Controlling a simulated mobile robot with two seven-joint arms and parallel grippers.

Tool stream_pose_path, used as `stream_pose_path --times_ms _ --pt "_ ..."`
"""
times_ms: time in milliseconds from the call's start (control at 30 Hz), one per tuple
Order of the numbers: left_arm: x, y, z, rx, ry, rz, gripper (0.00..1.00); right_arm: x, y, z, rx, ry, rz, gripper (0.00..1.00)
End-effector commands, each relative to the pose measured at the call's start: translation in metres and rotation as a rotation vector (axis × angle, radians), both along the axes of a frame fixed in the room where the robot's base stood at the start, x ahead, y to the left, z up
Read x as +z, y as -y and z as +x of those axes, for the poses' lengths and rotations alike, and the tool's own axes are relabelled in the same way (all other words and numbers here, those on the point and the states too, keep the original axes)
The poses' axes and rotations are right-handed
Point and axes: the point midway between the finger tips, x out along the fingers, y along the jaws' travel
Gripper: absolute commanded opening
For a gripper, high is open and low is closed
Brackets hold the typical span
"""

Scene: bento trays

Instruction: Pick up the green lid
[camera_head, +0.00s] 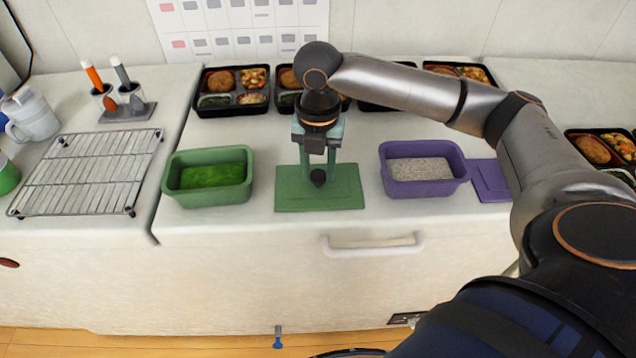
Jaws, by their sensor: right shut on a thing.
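The green lid (341,195) is a flat rectangle on the white counter, between the green container and the purple container. It has a small dark knob in its middle. My right gripper (318,180) points straight down over the lid, shut on its knob. The lid looks flat on the counter or very close to it; I cannot tell whether there is a gap. The open green container (242,193) stands just left of the lid, with green contents. My left gripper is not in view.
A purple container (386,183) with grey contents stands right of the lid, beside a purple lid (491,182). Bento trays (230,111) line the back; another (590,134) lies at right. A wire rack (88,170) and utensil holder (128,113) stand left. A drawer handle (372,249) juts out in front.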

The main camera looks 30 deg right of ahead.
Motion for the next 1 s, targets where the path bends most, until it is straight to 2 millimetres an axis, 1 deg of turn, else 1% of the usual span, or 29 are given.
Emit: stream_pose_path --times_ms 33,67,400,567,667,767,867,1000 --pt "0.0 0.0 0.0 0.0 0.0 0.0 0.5 0.0 0.0 0.0 0.0 0.0 0.0 0.03" --pt "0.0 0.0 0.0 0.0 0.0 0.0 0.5 0.0 0.0 0.0 0.0 0.0 0.0 0.0" --pt "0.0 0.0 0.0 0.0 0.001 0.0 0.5 0.0 0.0 0.0 0.0 0.001 0.001 0.0" --pt "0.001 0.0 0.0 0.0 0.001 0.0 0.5 0.007 0.0 0.001 0.0 0.002 0.001 0.0" --pt "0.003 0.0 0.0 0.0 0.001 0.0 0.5 0.017 -0.001 0.001 0.0 0.004 0.002 0.0" --pt "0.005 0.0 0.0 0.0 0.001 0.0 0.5 0.033 -0.001 0.001 0.0 0.004 0.001 0.0" --pt "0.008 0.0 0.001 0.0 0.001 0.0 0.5 0.051 -0.017 -0.003 0.007 0.006 0.004 0.0" --pt "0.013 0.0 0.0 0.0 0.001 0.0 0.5 0.08 -0.039 -0.01 0.007 0.006 0.004 0.0"
